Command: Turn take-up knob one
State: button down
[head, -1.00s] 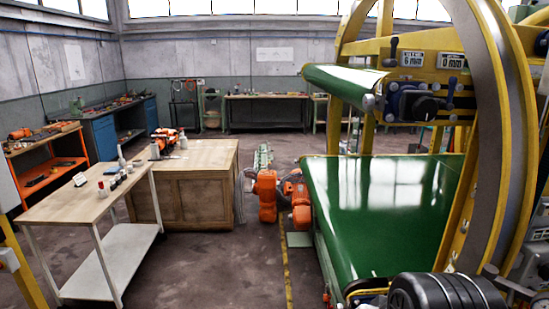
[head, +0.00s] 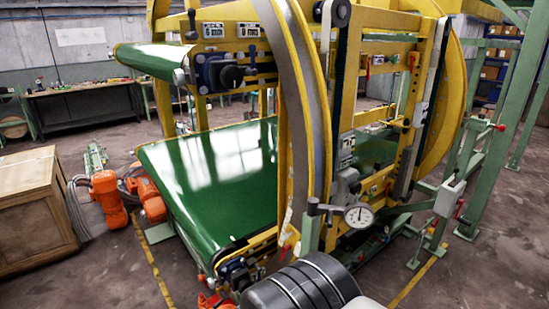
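A black round knob (head: 231,77) sits on a blue bearing block (head: 207,72) at the near end of the upper green roller (head: 150,60). A second blue block (head: 236,271) sits low at the near end of the lower green belt (head: 215,165), partly hidden by the frame and a dark cylinder. No readable label shows which of these, if either, is take-up knob one. My gripper is not in view. A dark grey banded cylinder (head: 300,287) fills the bottom middle; I cannot tell whether it is mine.
The yellow ring frame (head: 290,110) stands in the middle, with a dial gauge (head: 359,215) low on its right. Orange machine parts (head: 108,195) and a wooden cabinet (head: 35,205) stand at left. Green posts (head: 500,130) stand at right. Bare floor lies at lower left and lower right.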

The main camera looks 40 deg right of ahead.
aim_at(211, 283)
jog(key=k+j+z, duration=0.4)
jog(key=j+z, duration=0.2)
jog(key=j, duration=0.2)
jog(key=k+j+z, duration=0.35)
jog(key=i+l, duration=0.05)
jog(key=i, duration=0.05)
